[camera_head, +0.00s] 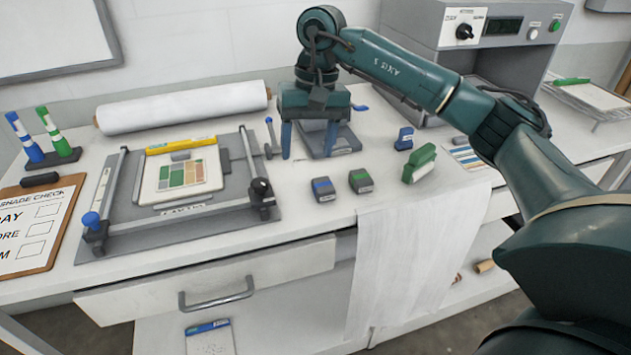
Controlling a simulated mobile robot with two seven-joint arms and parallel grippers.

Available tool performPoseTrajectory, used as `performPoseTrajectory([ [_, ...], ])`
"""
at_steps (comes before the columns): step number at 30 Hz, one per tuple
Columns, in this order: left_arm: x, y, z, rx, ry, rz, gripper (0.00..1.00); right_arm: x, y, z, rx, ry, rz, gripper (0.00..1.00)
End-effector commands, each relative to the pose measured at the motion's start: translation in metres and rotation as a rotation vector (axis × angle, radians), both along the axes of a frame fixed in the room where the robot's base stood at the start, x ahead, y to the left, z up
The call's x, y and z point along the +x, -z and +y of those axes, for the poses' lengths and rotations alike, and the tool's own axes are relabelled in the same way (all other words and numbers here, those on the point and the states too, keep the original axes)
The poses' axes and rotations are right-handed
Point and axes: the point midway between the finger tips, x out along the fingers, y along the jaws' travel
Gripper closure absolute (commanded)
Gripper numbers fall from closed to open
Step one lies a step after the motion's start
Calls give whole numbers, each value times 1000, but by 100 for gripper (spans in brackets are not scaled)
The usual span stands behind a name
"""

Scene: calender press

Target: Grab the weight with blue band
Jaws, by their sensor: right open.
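The weight with the blue band (323,190) is a small dark grey block on the white bench, near the front edge at the middle. Just right of it sits a similar grey weight with a green band (361,182). My right gripper (309,148) is open and points down, with its two blue-green fingers apart and nothing seen between them. It is behind the blue-banded weight in the picture and apart from it. A grey tray (345,143) shows behind and between the fingers. My left gripper is not in view.
A grey press frame (255,150) with a colour-swatch sheet is on the left, below a white roll (182,107). A white cloth (405,250) hangs over the front edge. A grey machine (480,35) stands behind.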

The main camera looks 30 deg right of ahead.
Motion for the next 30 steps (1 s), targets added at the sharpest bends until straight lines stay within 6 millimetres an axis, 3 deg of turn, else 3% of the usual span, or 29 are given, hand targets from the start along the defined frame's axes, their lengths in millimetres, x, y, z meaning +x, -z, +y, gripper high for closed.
performPoseTrajectory([
  [1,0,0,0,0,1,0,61,2,-12,-18,-61,-13,-16,40],
  [3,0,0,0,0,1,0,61,2,-21,-33,-115,-29,-21,40],
  [6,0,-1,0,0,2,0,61,1,-19,-43,-151,-39,-19,40],
  [16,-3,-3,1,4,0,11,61,1,39,-42,-151,-43,-18,40],
  [25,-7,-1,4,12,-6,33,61,0,63,-40,-149,-43,-19,40],
  [30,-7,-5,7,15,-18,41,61,-1,90,-37,-149,-42,-17,40],
])
